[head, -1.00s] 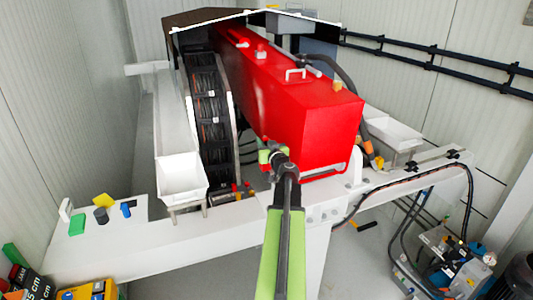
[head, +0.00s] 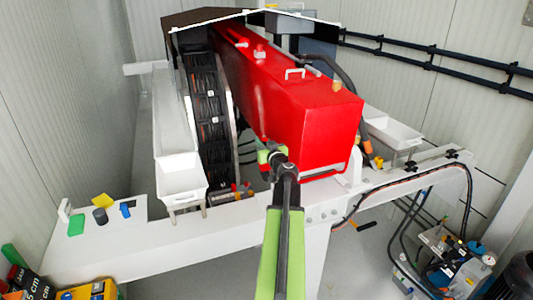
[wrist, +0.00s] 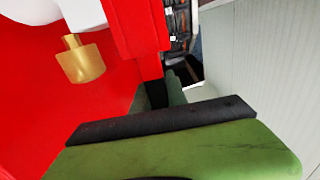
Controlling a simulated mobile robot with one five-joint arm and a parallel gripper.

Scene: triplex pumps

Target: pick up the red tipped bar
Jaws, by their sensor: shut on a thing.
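My gripper (head: 270,155) is at the front left edge of the red housing (head: 330,125), above the white beam. Its green jaws are closed, and I cannot make out what lies between them. In the wrist view a green finger with a dark pad (wrist: 165,120) fills the bottom, with the red housing (wrist: 45,85) close beside it. Small red-topped pieces (head: 247,186) stand at the foot of the black drum, left of the gripper. I cannot clearly identify the red tipped bar in either view.
A brass fitting (wrist: 80,60) sticks out near the gripper in the wrist view. The black curved drum (head: 210,130) and white trough (head: 180,178) are to the left. The white beam (head: 130,245) crosses in front. A hydraulic unit (head: 450,262) stands at right.

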